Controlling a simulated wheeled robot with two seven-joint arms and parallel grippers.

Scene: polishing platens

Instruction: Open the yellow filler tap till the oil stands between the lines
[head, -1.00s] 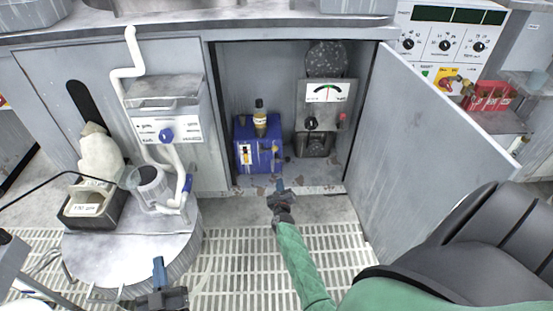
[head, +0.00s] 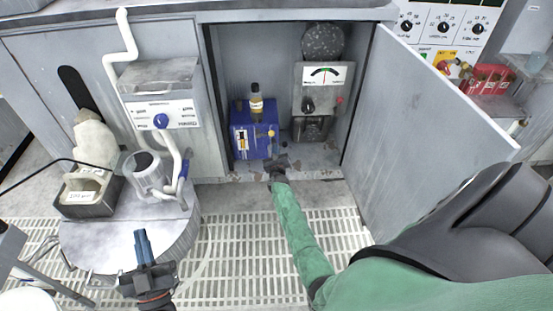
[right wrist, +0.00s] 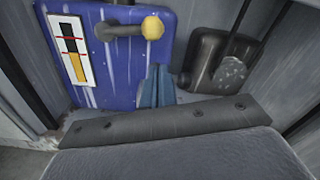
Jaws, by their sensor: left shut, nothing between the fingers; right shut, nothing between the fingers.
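A grey meter box (head: 325,85) and a dark container (right wrist: 220,62) stand right of the unit. The open door (head: 425,130) bounds the right side. A round drum (head: 100,240) bears a jug and tray.

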